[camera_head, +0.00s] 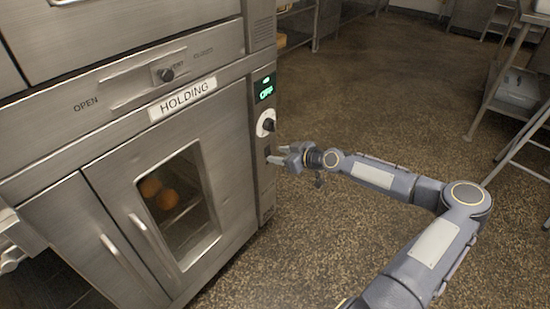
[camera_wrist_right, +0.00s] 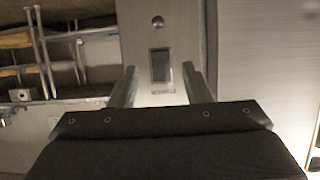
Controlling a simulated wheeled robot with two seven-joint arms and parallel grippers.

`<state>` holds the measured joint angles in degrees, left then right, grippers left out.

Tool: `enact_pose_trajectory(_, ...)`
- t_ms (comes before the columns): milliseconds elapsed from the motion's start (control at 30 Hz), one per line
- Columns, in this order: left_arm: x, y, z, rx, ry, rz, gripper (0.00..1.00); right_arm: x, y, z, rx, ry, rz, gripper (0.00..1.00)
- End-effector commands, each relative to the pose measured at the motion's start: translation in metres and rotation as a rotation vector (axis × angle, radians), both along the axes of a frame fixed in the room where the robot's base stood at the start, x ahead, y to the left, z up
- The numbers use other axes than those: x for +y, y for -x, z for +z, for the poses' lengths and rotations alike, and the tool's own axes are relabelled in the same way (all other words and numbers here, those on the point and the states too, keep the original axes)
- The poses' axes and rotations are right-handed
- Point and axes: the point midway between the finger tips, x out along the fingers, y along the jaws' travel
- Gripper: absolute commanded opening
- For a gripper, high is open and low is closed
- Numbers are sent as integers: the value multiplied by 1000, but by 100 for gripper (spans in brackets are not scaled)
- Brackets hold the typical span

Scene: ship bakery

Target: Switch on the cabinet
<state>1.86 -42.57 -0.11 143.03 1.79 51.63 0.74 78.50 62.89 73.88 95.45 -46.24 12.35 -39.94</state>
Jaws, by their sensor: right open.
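The steel holding cabinet (camera_head: 112,170) stands at the left of the head view, with a sign reading HOLDING (camera_head: 183,98). Its side panel carries a green lit display (camera_head: 265,88), which seems to read OFF, and a round dial (camera_head: 267,123). Below the dial is a dark rocker switch, seen in the right wrist view (camera_wrist_right: 161,66) between the fingers. My right gripper (camera_head: 279,157) is open and empty in front of the panel by the switch. Its fingers show in the right wrist view (camera_wrist_right: 158,82); I cannot tell whether they touch the panel. My left gripper is not in view.
The cabinet's glass door (camera_head: 182,205) is shut, with round orange-brown items (camera_head: 160,194) inside. A steel rack (camera_head: 515,80) stands at the right. The speckled floor (camera_head: 400,90) between is clear.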

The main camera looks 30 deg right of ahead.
Motion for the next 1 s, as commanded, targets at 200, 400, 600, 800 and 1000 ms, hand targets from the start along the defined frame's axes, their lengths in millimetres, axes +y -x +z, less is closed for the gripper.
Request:
enact_pose_trajectory(200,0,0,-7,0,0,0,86,8,-19,-9,0,-1,2,44)
enact_pose_trajectory(400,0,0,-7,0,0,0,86,9,-21,-9,2,-1,-1,44)
enact_pose_trajectory(600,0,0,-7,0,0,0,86,9,-21,-9,2,-2,0,31)
enact_pose_trajectory(800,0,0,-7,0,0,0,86,9,-21,-9,1,-1,1,4)
enact_pose_trajectory(1000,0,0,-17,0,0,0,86,9,-20,-15,-15,-10,2,0)
